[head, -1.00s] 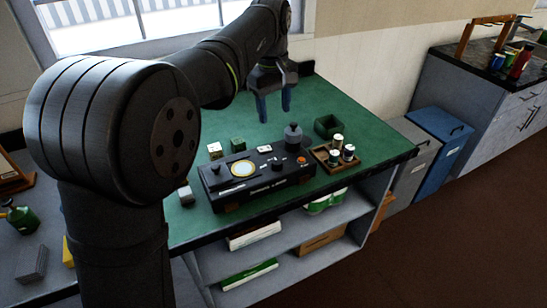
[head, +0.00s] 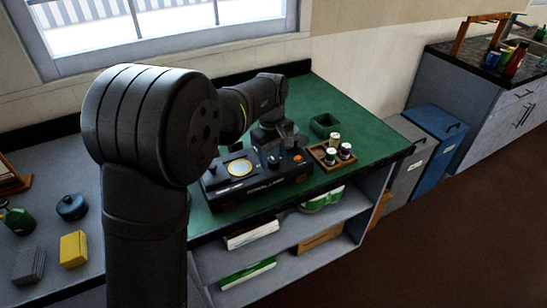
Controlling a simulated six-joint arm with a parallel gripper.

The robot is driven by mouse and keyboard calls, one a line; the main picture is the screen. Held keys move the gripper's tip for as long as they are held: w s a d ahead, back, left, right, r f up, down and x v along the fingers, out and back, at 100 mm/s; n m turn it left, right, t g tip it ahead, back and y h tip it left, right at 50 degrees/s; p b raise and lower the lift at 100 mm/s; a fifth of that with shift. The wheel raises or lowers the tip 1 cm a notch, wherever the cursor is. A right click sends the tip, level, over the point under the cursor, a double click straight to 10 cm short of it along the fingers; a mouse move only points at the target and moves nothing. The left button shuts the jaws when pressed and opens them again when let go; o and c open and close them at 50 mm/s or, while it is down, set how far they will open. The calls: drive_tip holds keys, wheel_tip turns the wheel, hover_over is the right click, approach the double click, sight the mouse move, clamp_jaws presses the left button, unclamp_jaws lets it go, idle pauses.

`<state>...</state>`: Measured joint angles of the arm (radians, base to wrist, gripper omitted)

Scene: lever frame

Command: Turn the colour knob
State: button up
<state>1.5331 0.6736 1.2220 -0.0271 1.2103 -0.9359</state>
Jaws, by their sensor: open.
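A black box-shaped device (head: 233,196) lies on the green worktop, with a round cream dial (head: 240,168) on its top face. An orange knob (head: 298,158) stands near its right end, and a small dark knob (head: 273,160) is left of it. I cannot read the labels, so I cannot tell which is the colour knob. My gripper (head: 272,152) is open, low over the right part of the device, just behind or at the dark knob. Its fingertips blend with the dark panel, so I cannot tell whether they touch anything.
A wooden tray (head: 316,152) with several small jars stands close to the right of the device. The back right worktop is clear. My arm hides the left of the worktop.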

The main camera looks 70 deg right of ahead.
drive_tip(key=shift+f, duration=0.55)
drive_tip(key=c, duration=1)
